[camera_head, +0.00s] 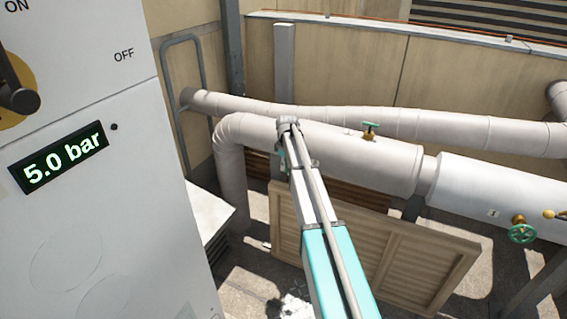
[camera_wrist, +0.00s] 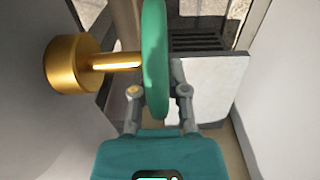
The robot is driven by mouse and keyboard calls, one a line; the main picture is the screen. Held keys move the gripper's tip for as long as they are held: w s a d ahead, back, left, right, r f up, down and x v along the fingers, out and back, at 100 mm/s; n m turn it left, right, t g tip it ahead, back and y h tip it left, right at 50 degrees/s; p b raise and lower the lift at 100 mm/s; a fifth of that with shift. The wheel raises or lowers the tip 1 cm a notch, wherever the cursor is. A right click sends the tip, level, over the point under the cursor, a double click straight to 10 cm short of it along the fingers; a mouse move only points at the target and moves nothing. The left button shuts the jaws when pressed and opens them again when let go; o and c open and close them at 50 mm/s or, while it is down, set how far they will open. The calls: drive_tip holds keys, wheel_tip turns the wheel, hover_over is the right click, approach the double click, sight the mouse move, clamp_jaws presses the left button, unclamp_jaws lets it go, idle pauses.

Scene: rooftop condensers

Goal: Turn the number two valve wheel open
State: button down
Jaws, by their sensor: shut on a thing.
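In the wrist view a green valve wheel (camera_wrist: 155,50) shows edge-on, on a brass stem (camera_wrist: 118,62) with a thick brass hub (camera_wrist: 72,65) at left. My gripper (camera_wrist: 158,92) is shut on the wheel's rim, with one finger on each side. No number shows on this wheel. Another green wheel (camera_head: 370,127) sits on top of that pipe. A third green wheel (camera_head: 522,234) is at far right, near a tag (camera_head: 493,213) marked "I".
A grey cabinet (camera_head: 90,220) stands at left, with an ON/OFF lever (camera_head: 18,98) and a display (camera_head: 60,157) reading 5.0 bar. A yellow-knobbed lever (camera_head: 552,214) is at far right. A slatted panel (camera_head: 400,265) stands below the pipes. A white box (camera_wrist: 208,90) lies beyond the gripper.

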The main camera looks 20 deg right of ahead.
drive_tip(key=shift+s+d+g+h, duration=0.2)
drive_tip(key=shift+d+g+h, duration=0.05)
drive_tip(key=shift+g+h, duration=0.05)
drive_tip(key=c, duration=0.6)
unclamp_jaws()
drive_tip(key=shift+c, duration=0.2)
drive_tip(key=shift+a, duration=0.1)
drive_tip(key=shift+w, duration=0.1)
drive_tip(key=shift+r, duration=0.1)
